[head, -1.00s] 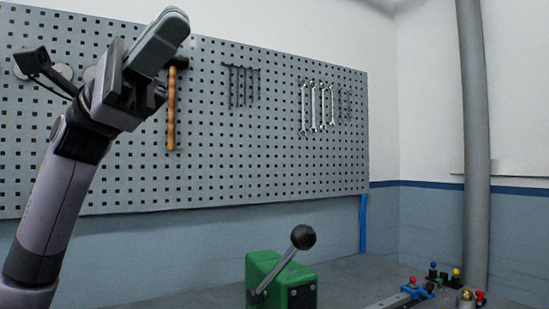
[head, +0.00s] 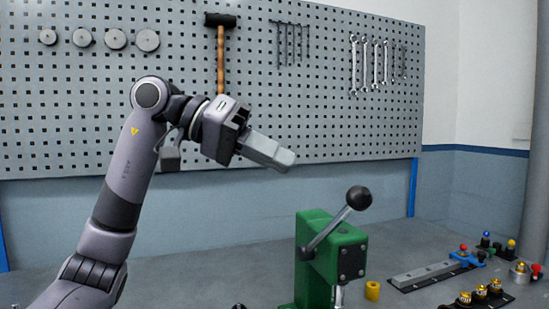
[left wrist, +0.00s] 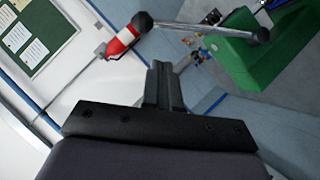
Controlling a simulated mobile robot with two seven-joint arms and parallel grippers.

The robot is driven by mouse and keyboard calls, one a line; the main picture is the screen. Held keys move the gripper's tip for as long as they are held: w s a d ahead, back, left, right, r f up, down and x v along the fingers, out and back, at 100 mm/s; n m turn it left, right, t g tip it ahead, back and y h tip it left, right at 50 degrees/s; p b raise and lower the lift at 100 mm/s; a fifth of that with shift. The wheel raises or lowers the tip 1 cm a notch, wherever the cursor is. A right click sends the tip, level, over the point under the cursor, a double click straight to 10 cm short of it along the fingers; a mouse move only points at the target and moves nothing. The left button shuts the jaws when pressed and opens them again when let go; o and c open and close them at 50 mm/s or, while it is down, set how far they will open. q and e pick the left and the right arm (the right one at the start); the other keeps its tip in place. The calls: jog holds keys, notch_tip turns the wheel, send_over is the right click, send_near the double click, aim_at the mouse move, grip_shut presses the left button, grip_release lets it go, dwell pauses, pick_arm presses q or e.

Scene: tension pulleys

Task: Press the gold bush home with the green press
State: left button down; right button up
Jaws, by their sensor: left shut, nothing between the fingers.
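The green press (head: 335,250) stands on the bench, with its lever (head: 330,228) slanting up to the right to a black ball knob (head: 359,198). A short gold-yellow cylinder, likely the gold bush (head: 372,290), stands on the bench just right of the press's ram. My left gripper (head: 285,158) is shut and empty, in the air above and left of the knob, apart from it. In the left wrist view, the shut fingers (left wrist: 163,85) point towards the lever (left wrist: 205,29), and the green press (left wrist: 270,55) is at upper right. My right gripper is out of view.
A grey rail (head: 435,273) lies right of the press. Several gold-topped parts (head: 480,293) stand on a dark strip at lower right, with coloured knobs (head: 487,240) behind. The pegboard (head: 270,105) with hanging tools is behind. The bench left of the press looks mostly clear.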

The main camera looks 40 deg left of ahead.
aim_at(344, 209)
pick_arm(q)
jog(key=shift+w+d+f+p, duration=0.1)
jog(key=shift+w+d+f, duration=0.4)
jog(key=shift+d+f, duration=0.65)
jog(key=shift+w+d+f+p, duration=0.1)
jog(key=shift+w+d+f, duration=0.35)
jog(key=shift+d+f, duration=0.6)
jog(key=shift+w+d+f+p, duration=0.1)
jog(key=shift+w+d+f, duration=0.55)
jog(key=shift+d, duration=0.85)
jog(key=shift+s+f, duration=0.15)
jog(key=shift+f, duration=0.05)
